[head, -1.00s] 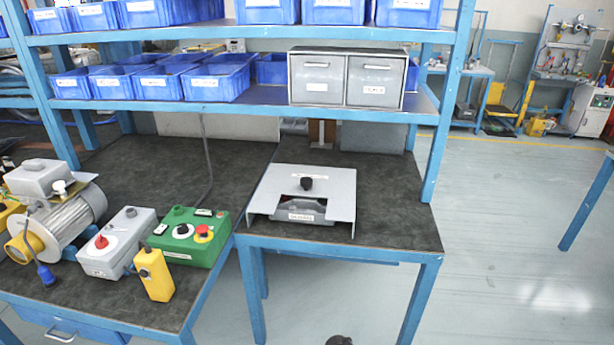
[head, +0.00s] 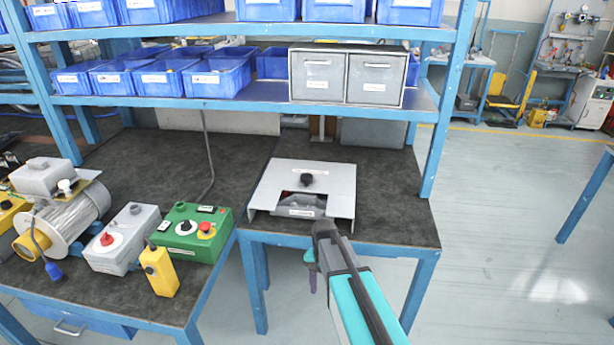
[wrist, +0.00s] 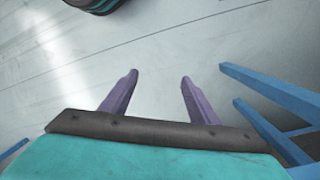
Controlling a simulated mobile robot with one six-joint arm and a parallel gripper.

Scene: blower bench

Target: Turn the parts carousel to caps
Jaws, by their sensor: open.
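The parts carousel (head: 302,204) sits on the small side bench, under a grey metal cover (head: 335,188) with a black knob (head: 306,180) on top. A labelled part of it shows in the cover's front cut-out; the label is too small to read. My gripper (head: 312,285) hangs in front of the bench's front edge, below and apart from the carousel. In the wrist view my gripper (wrist: 158,75) shows two purple fingers spread apart with nothing between them, over the floor.
A green control box (head: 190,232), a grey box with a red knob (head: 117,240), a yellow pendant (head: 160,271) and a motor (head: 65,220) stand on the left bench. Above the carousel, a shelf (head: 265,103) holds blue bins and grey drawers (head: 347,77). Floor at right is open.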

